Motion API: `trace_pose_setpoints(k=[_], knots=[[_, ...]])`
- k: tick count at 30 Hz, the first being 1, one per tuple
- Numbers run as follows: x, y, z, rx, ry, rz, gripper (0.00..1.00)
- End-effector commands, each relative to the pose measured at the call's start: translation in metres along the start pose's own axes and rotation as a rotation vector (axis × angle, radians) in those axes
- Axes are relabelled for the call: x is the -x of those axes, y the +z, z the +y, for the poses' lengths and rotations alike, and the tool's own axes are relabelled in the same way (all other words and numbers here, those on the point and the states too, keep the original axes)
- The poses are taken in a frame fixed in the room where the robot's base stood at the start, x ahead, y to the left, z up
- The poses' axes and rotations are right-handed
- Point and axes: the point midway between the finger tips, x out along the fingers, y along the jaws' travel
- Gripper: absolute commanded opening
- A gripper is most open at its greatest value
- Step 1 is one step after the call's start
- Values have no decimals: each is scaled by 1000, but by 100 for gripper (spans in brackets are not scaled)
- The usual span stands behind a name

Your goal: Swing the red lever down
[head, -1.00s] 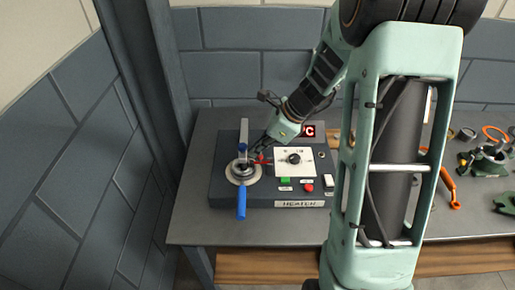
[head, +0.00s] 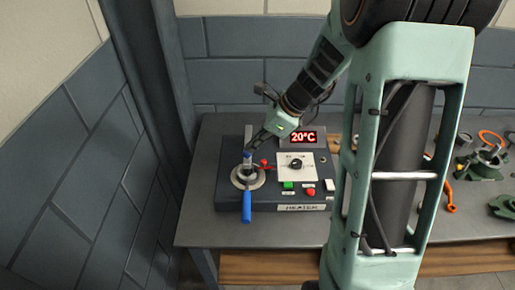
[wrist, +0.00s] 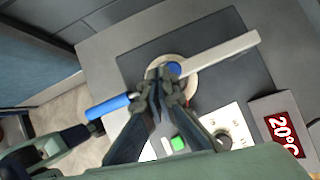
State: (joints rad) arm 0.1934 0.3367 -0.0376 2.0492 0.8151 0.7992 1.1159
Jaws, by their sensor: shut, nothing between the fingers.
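The red lever (head: 265,165) is a small red-tipped piece at the right side of a round metal disc (head: 238,181) on the dark heater box (head: 230,203). It points roughly right. My gripper (head: 250,149) is shut and empty, over the upper part of the disc, left of and above the red tip. I cannot tell whether it touches anything. In the wrist view my gripper (wrist: 166,82) covers part of the disc, and the red lever cannot be made out there.
A blue handle (head: 248,208) extends forward from the disc, and a grey bar (head: 248,132) extends back. A display (head: 303,137) reads 20°C. A knob (head: 296,164) and green (head: 288,185) and red (head: 310,191) buttons sit to the right. Loose parts lie at far right.

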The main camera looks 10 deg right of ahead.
Motion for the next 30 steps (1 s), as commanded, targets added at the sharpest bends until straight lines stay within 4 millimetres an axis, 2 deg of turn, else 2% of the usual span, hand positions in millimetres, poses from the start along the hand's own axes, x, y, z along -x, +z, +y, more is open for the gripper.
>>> trace_pose_setpoints(k=[1,6,12,30], knots=[[0,12,4,8,-1,-1,0],[7,45,12,5,-1,0,0],[12,67,18,1,1,0,0],[13,72,20,3,1,2,0]])
